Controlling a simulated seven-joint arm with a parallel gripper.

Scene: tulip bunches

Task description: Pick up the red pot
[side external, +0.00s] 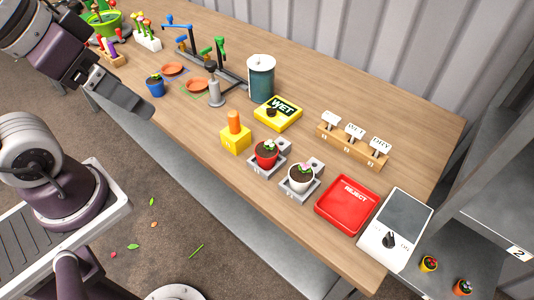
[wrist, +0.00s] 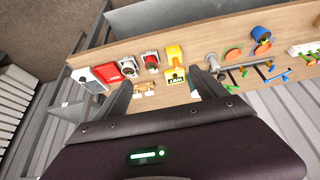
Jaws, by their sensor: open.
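The red pot (side external: 265,161) holds dark soil and a small plant with a pale flower. It stands upright in a grey holder (side external: 256,172) near the table's front edge, left of a white pot (side external: 301,184) in a similar holder. In the wrist view the red pot (wrist: 152,61) is small and far off, beyond my fingers. My gripper (wrist: 160,88) is open and empty, its two dark fingers spread wide. In the side view my gripper is at the upper left, well apart from the red pot.
A yellow block with an orange peg (side external: 236,140) stands close left of the red pot. A yellow WET box (side external: 278,113) is behind it. A red REJECT tray (side external: 346,204) lies to the right. A grey metal post (side external: 215,92) and blue pot (side external: 155,86) stand further left.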

